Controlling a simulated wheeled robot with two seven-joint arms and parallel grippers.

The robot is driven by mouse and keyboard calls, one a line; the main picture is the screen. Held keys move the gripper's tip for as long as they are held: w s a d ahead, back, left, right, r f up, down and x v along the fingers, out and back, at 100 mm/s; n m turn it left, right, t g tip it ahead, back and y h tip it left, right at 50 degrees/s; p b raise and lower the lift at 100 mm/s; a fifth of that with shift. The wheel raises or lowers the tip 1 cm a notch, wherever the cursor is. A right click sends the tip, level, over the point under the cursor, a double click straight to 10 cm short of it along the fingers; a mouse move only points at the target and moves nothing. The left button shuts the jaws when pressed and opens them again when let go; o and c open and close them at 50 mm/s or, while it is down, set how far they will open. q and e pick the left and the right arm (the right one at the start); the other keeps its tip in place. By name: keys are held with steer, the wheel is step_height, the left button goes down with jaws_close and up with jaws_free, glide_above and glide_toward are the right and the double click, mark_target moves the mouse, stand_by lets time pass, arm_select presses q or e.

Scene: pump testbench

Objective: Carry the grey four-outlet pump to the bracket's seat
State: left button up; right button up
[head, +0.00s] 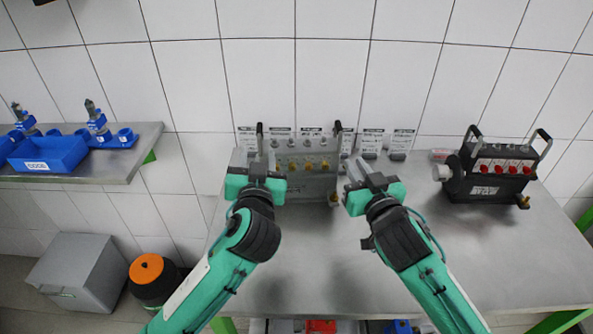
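The grey four-outlet pump (308,183) stands upright on the grey table at the back, against the tiled wall.
A black pump (488,184) with red caps stands on the right of the table (330,275). Small labelled stands (372,142) line the back edge. A left shelf (140,160) holds a blue bin (48,153). The table's front middle is clear.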

mark_target(260, 123)
arm_select(q)
steer(key=w, duration=0.4)
steer(key=w+a, duration=0.1)
steer(key=w, duration=0.7)
steer(key=shift+a, duration=0.25)
arm_select(e)
steer(key=x, duration=1.2)
arm_select(q)
steer(key=c, duration=0.6)
arm_select(e)
jaws_close()
arm_select(q)
jaws_close()
steer(key=shift+r, duration=0.25)
arm_select(e)
steer(key=shift+r, duration=0.25)
arm_select(q)
steer(key=shift+w, duration=0.1)
arm_select(e)
steer(key=shift+w, duration=0.1)
